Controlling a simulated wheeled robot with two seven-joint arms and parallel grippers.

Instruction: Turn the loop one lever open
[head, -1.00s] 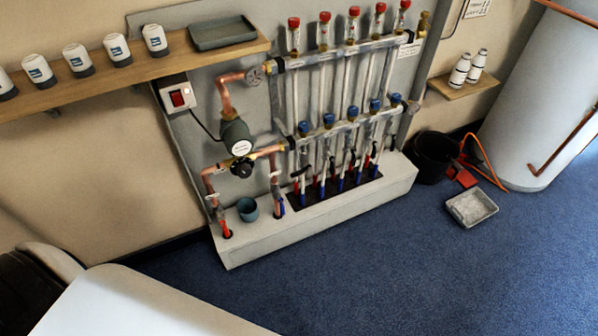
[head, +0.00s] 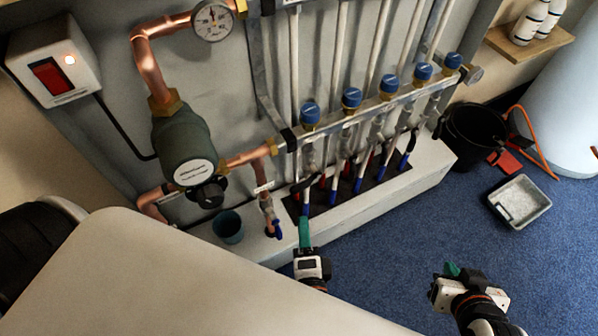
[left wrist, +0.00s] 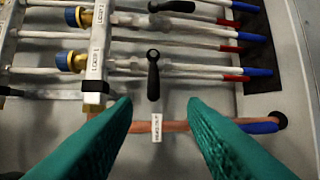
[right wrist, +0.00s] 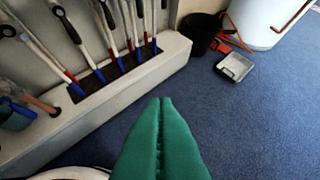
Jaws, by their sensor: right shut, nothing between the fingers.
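The loop one lever (left wrist: 153,75) is a black bar with a round pivot. In the left wrist view it lies across its white pipe, just ahead of my fingertips. In the head view a black lever (head: 303,184) shows low on the leftmost loop pipe. My left gripper (head: 304,222) is in front of the manifold base. In the left wrist view its green fingers (left wrist: 160,102) are apart with nothing between them, and the lever stands beyond the gap. My right gripper (head: 453,269) is over the blue floor; its fingers (right wrist: 160,102) are together and empty.
A second black lever (left wrist: 171,6) lies along its pipe. A copper pipe (left wrist: 175,126) with a tag crosses beyond my left fingers. A grey-green pump (head: 184,145) and a small teal cup (head: 229,227) stand left.

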